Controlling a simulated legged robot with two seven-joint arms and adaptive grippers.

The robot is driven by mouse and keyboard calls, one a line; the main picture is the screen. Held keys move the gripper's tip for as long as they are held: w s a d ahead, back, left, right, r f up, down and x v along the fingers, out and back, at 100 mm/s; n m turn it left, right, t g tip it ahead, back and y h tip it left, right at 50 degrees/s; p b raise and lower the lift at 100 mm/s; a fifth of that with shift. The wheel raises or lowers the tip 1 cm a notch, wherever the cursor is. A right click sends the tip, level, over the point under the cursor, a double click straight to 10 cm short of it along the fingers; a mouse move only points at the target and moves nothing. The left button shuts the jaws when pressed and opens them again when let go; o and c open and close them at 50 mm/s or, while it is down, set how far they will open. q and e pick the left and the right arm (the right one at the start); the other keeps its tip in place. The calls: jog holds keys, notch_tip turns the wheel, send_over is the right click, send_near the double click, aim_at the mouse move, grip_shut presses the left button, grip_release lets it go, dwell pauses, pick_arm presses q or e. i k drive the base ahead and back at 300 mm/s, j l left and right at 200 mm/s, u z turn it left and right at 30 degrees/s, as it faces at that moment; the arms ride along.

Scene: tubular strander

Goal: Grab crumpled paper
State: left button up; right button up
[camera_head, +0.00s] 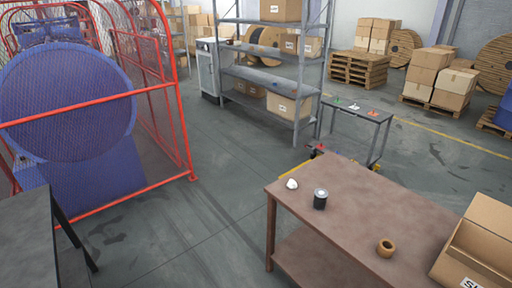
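The crumpled paper (291,184) is a small white lump. It lies near the far left corner of the brown table (350,205). A dark can with a light top (320,199) stands upright just to its right, apart from it. Neither of my grippers shows in the head view, so I cannot see whether they are open or shut.
A red mesh fence (160,100) stands at the left, a dark table (28,235) at the lower left. Grey floor (190,235) between them is clear.

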aim_at(291, 184)
jog(key=i+j+u, duration=0.2)
jog(key=i+u, duration=0.2)
jog(key=i, duration=0.7)
jog(key=i+l+u, duration=0.1)
jog(key=i+u, duration=0.35)
jog(key=i, duration=0.6)
jog(key=i+z, duration=0.25)
jog(key=z, duration=0.2)
jog(key=i+z, duration=0.25)
jog(key=z, duration=0.15)
jog(key=i+j+z, duration=0.2)
jog(key=z, duration=0.25)
jog(key=i+j+z, duration=0.25)
jog(key=z, duration=0.2)
